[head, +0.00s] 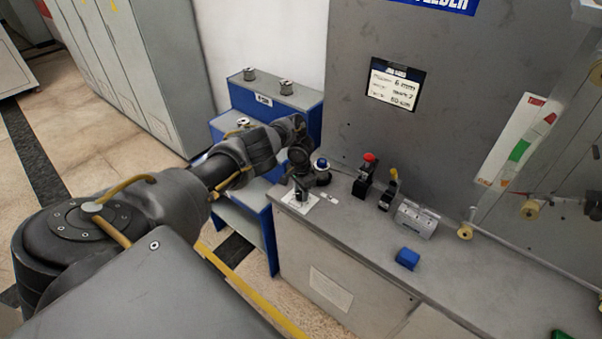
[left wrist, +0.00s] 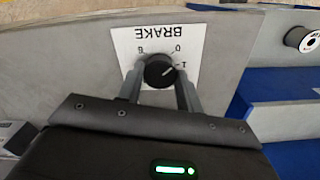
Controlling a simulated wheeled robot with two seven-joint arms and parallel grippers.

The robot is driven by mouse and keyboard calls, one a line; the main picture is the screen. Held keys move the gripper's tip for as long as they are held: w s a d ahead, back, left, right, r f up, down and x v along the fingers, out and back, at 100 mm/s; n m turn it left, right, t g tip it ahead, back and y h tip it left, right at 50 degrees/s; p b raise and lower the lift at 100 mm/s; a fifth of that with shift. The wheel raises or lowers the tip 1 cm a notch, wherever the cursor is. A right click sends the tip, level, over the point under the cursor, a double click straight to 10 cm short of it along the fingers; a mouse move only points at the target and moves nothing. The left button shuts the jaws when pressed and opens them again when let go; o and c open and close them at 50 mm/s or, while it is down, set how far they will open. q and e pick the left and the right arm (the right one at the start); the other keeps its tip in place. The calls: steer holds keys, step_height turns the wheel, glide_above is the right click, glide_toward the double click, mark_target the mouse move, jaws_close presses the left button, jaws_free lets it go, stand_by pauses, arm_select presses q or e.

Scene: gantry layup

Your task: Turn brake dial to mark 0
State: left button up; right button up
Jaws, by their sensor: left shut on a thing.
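The brake dial (left wrist: 158,72) is a black round knob on a white plate (left wrist: 195,35) lettered BRAKE, which appears upside down in the left wrist view. A light pointer line on the knob points right and slightly up, toward the mark that looks like 1. The 0 mark (left wrist: 178,48) is above and right of the knob; another small mark is above left. My left gripper (left wrist: 158,82) is shut on the dial, with a finger on each side. In the head view my left gripper (head: 301,184) reaches down to the white plate (head: 299,199) at the counter's left end. My right gripper is not seen.
A blue stepped rack (head: 303,118) with spools stands left.

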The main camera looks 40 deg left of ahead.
arm_select(q)
steer(key=shift+n, duration=0.6)
steer(key=o, duration=1)
steer(key=shift+r, duration=0.15)
steer(key=shift+r+p, duration=0.35)
steer(key=shift+p, duration=0.1)
step_height(320, 180, up, 10)
steer(key=shift+f+p, duration=0.1)
steer(key=shift+p, duration=0.75)
